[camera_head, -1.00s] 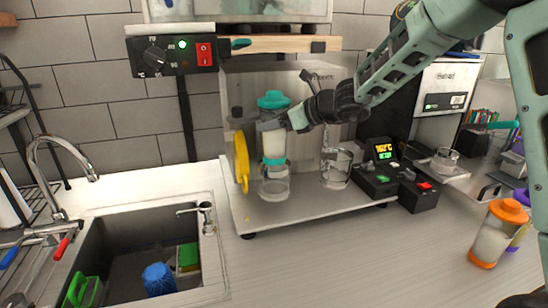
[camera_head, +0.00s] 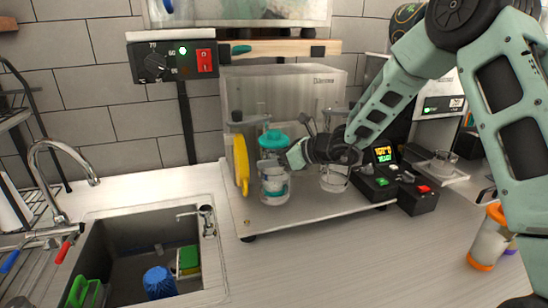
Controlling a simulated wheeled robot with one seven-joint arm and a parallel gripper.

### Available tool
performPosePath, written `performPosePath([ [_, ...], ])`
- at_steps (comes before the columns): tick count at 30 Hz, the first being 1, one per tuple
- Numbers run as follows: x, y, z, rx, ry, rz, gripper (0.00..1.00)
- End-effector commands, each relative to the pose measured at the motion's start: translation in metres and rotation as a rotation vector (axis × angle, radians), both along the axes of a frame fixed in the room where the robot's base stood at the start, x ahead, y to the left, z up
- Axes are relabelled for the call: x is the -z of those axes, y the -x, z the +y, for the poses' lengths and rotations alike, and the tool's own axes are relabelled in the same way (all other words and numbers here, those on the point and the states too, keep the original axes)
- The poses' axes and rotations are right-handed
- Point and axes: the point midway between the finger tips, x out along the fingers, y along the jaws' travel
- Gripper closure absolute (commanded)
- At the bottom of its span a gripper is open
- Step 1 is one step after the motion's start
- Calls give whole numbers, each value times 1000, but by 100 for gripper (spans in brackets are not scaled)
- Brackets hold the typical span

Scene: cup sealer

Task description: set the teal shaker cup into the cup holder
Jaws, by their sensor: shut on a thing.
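The teal shaker cup (camera_head: 273,139) has a teal lid and a clear body, and stands upright above the platform. My gripper (camera_head: 285,160) reaches in from the right and is shut on the cup's upper body, just below the lid. The clear cup holder (camera_head: 275,200) sits on the platform directly under the cup. The cup's lower part, with its teal band, shows inside the clear walls of the holder. Whether its base touches the holder's bottom is hard to tell.
A yellow object (camera_head: 242,162) stands close on the left. A clear jug (camera_head: 335,178) stands to the right behind my gripper, near a black control box (camera_head: 378,186). The sink (camera_head: 130,255) is at front left. An orange-lidded cup (camera_head: 488,240) is at the right.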

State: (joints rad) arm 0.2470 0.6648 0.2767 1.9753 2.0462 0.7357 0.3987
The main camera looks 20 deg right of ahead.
Motion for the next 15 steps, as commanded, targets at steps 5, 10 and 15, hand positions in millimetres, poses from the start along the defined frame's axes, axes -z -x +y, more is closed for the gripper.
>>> performPosePath([
  [5, 4, 0, 0, 0, -1, -2, 72],
  [10, 6, 0, 0, 0, 0, 0, 24],
  [15, 5, 0, 0, 0, -1, 1, 14],
])
